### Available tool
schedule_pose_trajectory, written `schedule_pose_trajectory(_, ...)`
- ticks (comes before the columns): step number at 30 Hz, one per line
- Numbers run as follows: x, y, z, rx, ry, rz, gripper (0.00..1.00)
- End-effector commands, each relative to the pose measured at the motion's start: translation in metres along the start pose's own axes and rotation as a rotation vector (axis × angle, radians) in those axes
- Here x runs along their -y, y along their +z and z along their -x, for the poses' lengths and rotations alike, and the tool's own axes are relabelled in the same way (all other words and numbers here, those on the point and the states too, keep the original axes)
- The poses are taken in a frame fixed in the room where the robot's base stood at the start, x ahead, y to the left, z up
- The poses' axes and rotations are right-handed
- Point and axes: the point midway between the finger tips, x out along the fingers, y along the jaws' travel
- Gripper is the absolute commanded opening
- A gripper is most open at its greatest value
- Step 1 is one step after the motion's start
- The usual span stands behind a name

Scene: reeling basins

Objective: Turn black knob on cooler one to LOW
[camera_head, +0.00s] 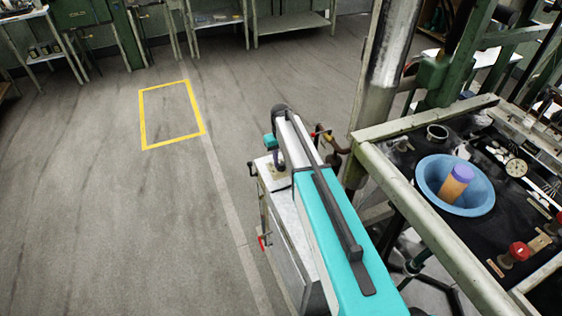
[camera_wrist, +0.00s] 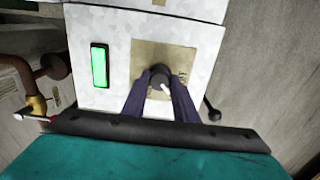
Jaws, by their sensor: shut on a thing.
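In the wrist view, the black knob (camera_wrist: 160,74) sits on a tan plate (camera_wrist: 148,54) on the cooler's pale panel (camera_wrist: 120,28). A white pointer mark on the knob points toward the lower right. Small lettering on the plate's right side is too blurred to read. My gripper (camera_wrist: 160,86) has its two dark fingers shut on the knob, one on each side. A lit green rectangle (camera_wrist: 99,65) is on the panel left of the plate. In the head view, the cooler (camera_head: 279,210) is a pale cabinet largely hidden behind my teal arm.
A red handle (camera_head: 265,241) sticks out at the cooler's left side. Brown pipework (camera_head: 333,147) stands behind it. At the right, a frame bench (camera_head: 425,215) holds a blue basin (camera_head: 432,180), a dial gauge (camera_head: 516,167) and red knobs. The floor at the left is clear around a yellow rectangle (camera_head: 143,118).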

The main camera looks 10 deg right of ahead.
Motion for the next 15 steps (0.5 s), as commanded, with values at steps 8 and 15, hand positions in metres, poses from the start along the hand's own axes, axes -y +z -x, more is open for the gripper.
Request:
schedule_pose_trajectory(8,0.0021,-0.0004,0.0004,0.000,-0.004,0.002,0.45)
schedule_pose_trajectory(15,0.0011,-0.0002,0.0001,0.000,-0.002,0.002,0.45)
